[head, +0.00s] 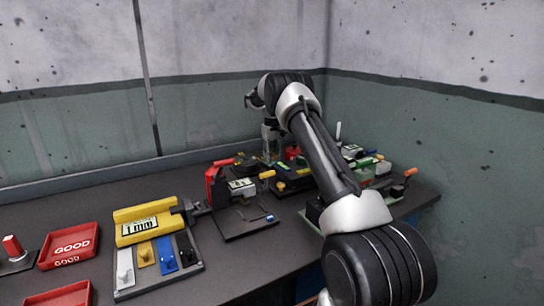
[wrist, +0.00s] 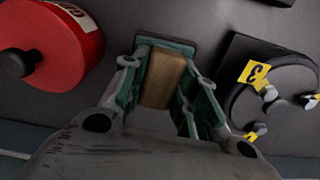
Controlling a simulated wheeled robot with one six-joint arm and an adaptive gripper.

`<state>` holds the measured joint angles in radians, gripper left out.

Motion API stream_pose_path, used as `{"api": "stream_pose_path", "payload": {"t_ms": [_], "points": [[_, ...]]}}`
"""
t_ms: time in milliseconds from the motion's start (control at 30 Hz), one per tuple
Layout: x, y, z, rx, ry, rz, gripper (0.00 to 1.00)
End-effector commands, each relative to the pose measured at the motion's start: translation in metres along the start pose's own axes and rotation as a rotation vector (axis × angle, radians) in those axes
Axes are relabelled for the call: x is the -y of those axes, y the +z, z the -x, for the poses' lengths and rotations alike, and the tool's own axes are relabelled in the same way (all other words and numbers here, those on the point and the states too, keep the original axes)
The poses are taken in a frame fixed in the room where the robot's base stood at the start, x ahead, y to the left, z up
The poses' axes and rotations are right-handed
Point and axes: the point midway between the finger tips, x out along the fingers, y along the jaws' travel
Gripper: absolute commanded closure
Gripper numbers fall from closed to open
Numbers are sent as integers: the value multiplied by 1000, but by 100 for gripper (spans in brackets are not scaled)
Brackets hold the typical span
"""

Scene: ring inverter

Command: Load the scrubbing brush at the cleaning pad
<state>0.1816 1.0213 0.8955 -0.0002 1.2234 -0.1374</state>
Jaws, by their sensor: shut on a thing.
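In the wrist view, my gripper (wrist: 163,85) has its green-grey fingers on both sides of a tan wooden block (wrist: 167,75), shut on it. The block looks like the scrubbing brush; its bristles are not visible. I cannot pick out the cleaning pad with certainty.
A red cylinder (wrist: 58,45) stands left of my gripper, and a black round fixture with yellow labels (wrist: 257,73) stands right. In the head view, a red-handled fixture (head: 213,184), a yellow gauge block (head: 147,213) and a red GOOD tray (head: 69,246) are on the bench.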

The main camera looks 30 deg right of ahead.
Motion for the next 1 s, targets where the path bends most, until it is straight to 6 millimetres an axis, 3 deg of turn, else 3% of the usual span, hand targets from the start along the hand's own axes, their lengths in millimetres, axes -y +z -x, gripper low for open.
{"api": "stream_pose_path", "payload": {"t_ms": [267,1000], "points": [[0,0,2,2,-1,0,90],[0,0,65,1,0,0,90]]}}
